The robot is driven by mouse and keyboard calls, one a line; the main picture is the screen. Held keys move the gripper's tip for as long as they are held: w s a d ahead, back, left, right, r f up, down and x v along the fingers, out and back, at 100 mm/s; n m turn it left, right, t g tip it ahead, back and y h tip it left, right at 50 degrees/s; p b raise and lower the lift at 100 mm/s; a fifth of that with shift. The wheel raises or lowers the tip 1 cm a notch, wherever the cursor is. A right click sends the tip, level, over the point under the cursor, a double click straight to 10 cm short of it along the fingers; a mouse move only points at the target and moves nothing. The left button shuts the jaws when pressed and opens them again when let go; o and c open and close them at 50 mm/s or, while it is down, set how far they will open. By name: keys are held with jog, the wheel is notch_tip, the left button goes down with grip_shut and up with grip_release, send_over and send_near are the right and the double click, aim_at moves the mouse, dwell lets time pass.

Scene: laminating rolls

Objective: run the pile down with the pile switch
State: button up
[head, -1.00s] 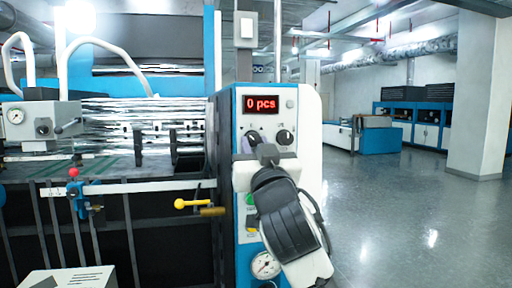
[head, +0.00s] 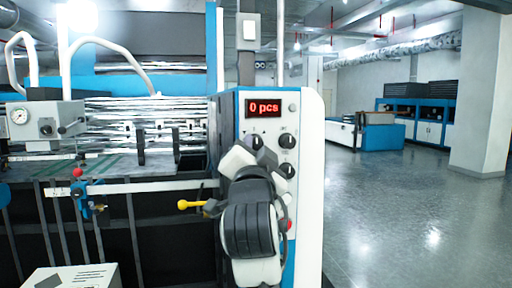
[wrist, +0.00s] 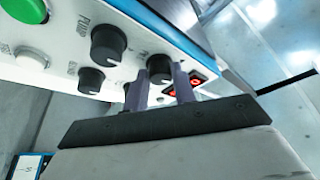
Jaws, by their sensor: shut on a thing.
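The machine's control panel (head: 310,150) has several black knobs below a red display (head: 263,108) reading "0 pcs". My gripper (wrist: 160,86) has its two fingers on either side of the upper left knob (wrist: 160,66), the one nearest the display's left side, and is shut on it. The knob also shows in the head view (head: 255,140), just above my wrist. The knob by the "PUMP" label (wrist: 108,43) stands free beside it. The held knob's label is too blurred to read. My wrist hides the lower panel. I cannot make out the pile clearly.
A green button (wrist: 25,10) and a white button (wrist: 33,58) are on the same panel. A yellow-knobbed lever (head: 184,205) sticks out left of my wrist. A white box (head: 72,277) stands at lower left. The floor on the right (head: 400,210) is clear.

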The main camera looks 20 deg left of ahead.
jog(key=shift+m+h, duration=0.4)
jog(key=shift+m, duration=0.5)
jog(key=shift+r, duration=0.1)
jog(key=o, duration=1)
jog(key=shift+s, duration=0.1)
jog(key=b+v, duration=0.3)
jog(key=v, duration=1)
jog(key=shift+s+b, duration=0.3)
jog(key=shift+d, duration=0.1)
